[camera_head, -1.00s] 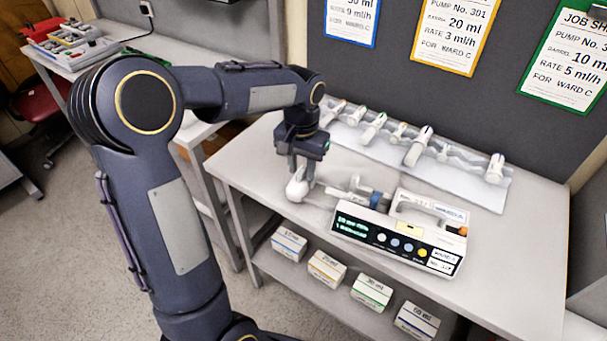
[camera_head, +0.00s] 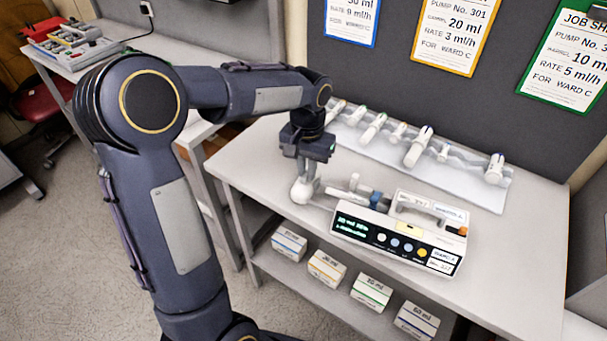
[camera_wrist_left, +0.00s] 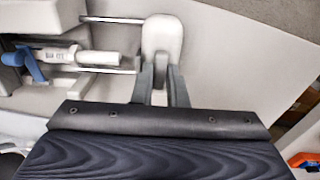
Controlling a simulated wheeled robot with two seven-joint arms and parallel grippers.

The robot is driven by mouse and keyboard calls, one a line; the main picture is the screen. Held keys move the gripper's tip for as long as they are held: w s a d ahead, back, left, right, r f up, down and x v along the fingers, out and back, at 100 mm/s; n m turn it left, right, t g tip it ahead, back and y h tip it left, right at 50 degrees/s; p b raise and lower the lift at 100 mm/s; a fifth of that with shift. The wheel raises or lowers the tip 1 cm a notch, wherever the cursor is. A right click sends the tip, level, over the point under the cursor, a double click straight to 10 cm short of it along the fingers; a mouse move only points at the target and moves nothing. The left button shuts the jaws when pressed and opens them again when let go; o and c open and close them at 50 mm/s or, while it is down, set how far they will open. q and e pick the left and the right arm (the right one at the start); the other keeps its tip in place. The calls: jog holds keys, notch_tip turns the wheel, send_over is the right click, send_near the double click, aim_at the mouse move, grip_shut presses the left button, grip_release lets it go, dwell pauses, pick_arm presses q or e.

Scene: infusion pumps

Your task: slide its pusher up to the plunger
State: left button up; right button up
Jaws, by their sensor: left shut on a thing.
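The infusion pump (camera_head: 395,240) stands on the table with a lit green display. Its pusher (camera_head: 303,191) is a white rounded block at the left end of metal rails; it also shows in the wrist view (camera_wrist_left: 162,36). My left gripper (camera_head: 304,178) is shut on the pusher from above, its fingers (camera_wrist_left: 161,78) partly on the block. The white plunger (camera_wrist_left: 98,58) lies between the rails, with a visible gap between its end and the pusher. A blue clamp (camera_wrist_left: 34,66) sits across the syringe. My right gripper is not in view.
Several syringes lie on a pale tray (camera_head: 470,190) behind the pump. Labelled boxes (camera_head: 327,267) stand on the shelf below. Job sheets (camera_head: 565,60) hang on the dark back panel. The table is clear at the right of the pump.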

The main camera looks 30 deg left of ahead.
aim_at(314, 181)
pick_arm(q)
jog(key=shift+d, duration=0.7)
jog(key=shift+w+d, duration=0.1)
jog(key=shift+d, duration=0.2)
jog(key=o, duration=0.6)
jog(key=shift+c, duration=0.2)
notch_tip(314, 181, up, 7)
jog(key=p, duration=0.6)
